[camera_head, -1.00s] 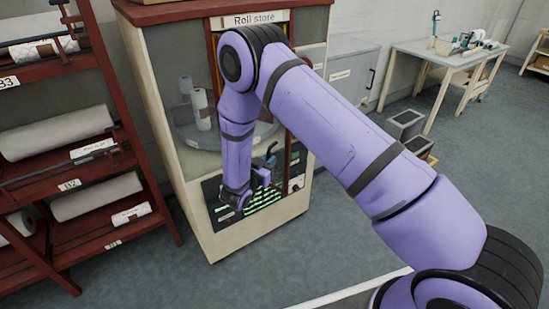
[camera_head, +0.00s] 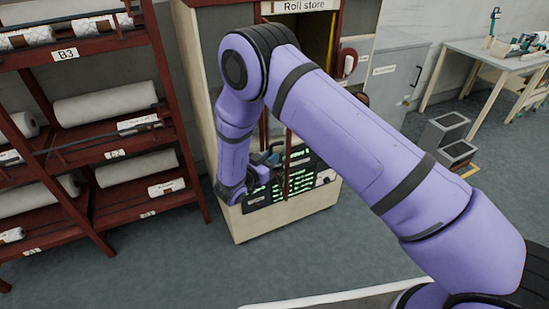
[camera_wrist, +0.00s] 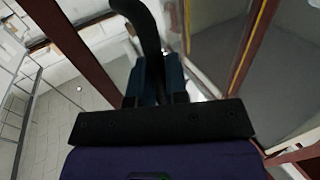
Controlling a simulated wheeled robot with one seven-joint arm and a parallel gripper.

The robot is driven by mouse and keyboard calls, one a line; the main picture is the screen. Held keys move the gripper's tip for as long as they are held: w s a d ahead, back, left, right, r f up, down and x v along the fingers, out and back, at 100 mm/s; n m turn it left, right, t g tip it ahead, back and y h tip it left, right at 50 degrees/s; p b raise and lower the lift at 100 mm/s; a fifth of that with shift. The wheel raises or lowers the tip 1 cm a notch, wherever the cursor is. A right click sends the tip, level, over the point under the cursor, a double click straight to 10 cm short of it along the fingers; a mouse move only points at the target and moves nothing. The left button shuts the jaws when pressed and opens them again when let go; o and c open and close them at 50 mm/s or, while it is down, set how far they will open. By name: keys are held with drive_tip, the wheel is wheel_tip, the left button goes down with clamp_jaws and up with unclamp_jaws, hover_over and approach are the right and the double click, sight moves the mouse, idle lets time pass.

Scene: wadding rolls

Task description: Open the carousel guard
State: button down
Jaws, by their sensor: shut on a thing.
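The roll store (camera_head: 226,20) is a pale cabinet with dark red trim and a sign on top. The carousel guard is mostly behind my arm; a narrow dark red upright (camera_head: 287,165), apparently its edge, stands in front of the control panel with green markings. My gripper (camera_head: 268,160) is low at the cabinet's front, beside this upright. In the wrist view, my gripper's blue fingers (camera_wrist: 156,80) are shut on a black curved bar (camera_wrist: 146,22), apparently the guard's handle. Glazed panels with red and yellow edges (camera_wrist: 252,45) show to the right. The carousel is hidden.
A red rack (camera_head: 185,130) with white rolls stands close on the left of the cabinet. Grey bins (camera_head: 445,128) and a workbench (camera_head: 505,55) are on the right. The grey floor (camera_head: 190,260) in front of the cabinet is clear.

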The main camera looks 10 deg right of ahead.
drive_tip(key=shift+w+r, duration=0.1)
drive_tip(key=shift+w, duration=0.1)
drive_tip(key=c, duration=1.1)
unclamp_jaws()
drive_tip(key=shift+c, duration=0.2)
drive_tip(key=v, duration=1)
drive_tip(key=shift+s+a, duration=0.25)
drive_tip(key=shift+s, duration=0.05)
